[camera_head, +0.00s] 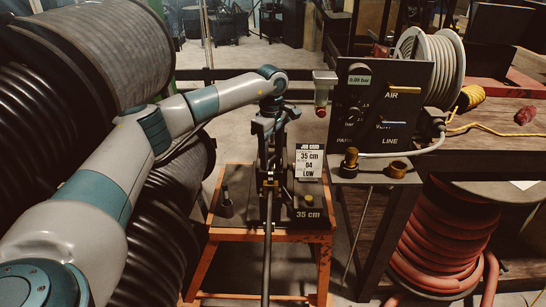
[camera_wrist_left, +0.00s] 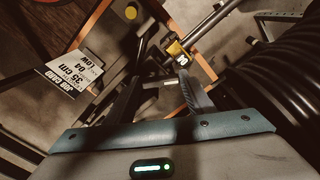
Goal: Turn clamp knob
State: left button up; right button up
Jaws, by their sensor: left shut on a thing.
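My left gripper (camera_head: 269,176) reaches down over the orange-framed stand. The gripper appears shut on this tagged hose; the exact contact is partly hidden. The hose (camera_head: 267,245) runs from the fingertips toward the bottom of the head view. A small brass-topped knob (camera_head: 308,199) sits on the black block labelled 35 cm, right of the gripper and apart from it. Which knob is the clamp knob is unclear. My right gripper is not in view.
A job card (camera_head: 309,162) reading 35 cm, 04, LOW stands behind the block. A black control panel (camera_head: 384,105) and brass fittings (camera_head: 398,168) are to the right. Large hose reels (camera_head: 100,50) crowd the left. A red hose coil (camera_head: 440,240) is at lower right.

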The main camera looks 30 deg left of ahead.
pick_arm(q)
jog(key=m, duration=0.3)
jog(key=shift+a, duration=0.4)
jog(key=shift+m, duration=0.6)
jog(key=shift+r+m+b, duration=0.1)
jog(key=shift+m+b, duration=0.2)
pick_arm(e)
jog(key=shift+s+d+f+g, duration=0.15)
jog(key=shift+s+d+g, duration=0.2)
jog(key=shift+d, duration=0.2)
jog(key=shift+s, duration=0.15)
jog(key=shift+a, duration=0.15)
pick_arm(q)
jog(key=o, duration=0.8)
jog(key=shift+o, duration=1.3)
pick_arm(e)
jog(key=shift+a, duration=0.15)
pick_arm(q)
jog(key=shift+d, duration=0.1)
